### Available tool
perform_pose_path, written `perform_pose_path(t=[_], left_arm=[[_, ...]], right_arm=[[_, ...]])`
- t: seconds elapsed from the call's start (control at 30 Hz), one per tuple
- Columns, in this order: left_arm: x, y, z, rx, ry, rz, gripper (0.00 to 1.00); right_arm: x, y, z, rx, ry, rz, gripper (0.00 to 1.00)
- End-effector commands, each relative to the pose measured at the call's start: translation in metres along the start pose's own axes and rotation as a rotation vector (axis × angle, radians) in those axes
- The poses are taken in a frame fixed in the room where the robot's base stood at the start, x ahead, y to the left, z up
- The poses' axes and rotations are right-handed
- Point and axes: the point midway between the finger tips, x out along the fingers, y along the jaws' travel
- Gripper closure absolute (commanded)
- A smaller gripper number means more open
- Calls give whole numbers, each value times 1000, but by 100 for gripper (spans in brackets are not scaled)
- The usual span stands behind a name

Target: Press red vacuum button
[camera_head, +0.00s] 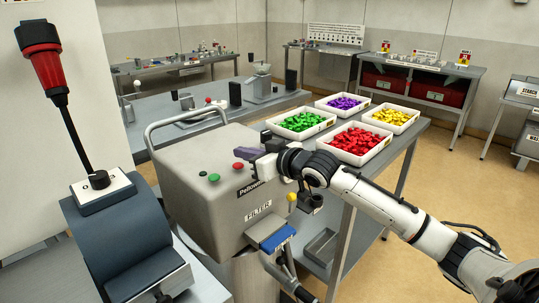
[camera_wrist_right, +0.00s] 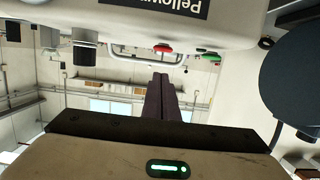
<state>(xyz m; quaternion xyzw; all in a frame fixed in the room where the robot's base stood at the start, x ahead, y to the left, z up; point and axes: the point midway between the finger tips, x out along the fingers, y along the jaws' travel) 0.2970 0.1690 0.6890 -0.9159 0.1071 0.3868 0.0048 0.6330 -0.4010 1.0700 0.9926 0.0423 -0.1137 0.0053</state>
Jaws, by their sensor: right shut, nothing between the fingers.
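The red button (camera_head: 238,165) sits on top of the grey machine (camera_head: 190,205) labelled "Pellow…" and "FILTER". A green button (camera_head: 213,177) is to its left. My right gripper (camera_head: 243,152) is shut and empty, its dark fingers close to the red button. In the right wrist view, which looks upside down, the red button (camera_wrist_right: 163,48) shows just beyond the fingertips (camera_wrist_right: 160,76), with a visible gap in the picture. The green button also shows there (camera_wrist_right: 211,57). Contact cannot be seen. My left gripper is not in view.
A bent metal handle (camera_head: 150,130) rises at the machine's back. A red-and-black lever (camera_head: 45,65) stands at the left. To the right, a table (camera_head: 405,140) bears trays of green, purple, red (camera_head: 333,149) and yellow pieces. Floor at the right is open.

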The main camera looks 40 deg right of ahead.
Motion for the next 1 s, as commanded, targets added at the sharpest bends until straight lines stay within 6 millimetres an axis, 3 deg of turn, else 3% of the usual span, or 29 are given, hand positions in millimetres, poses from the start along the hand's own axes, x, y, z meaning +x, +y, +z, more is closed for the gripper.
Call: perform_pose_path(t=[0.03, 0.5, 0.7, 1.0], left_arm=[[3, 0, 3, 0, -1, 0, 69], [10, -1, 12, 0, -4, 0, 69], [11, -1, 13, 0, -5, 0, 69], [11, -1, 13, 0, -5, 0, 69]], right_arm=[[-9, 0, 7, -4, -8, 1, 100], [-76, 0, 2, -4, -1, 0, 100], [-91, 0, 0, -4, 1, 1, 100], [-96, 0, -2, -4, 3, 1, 100]])
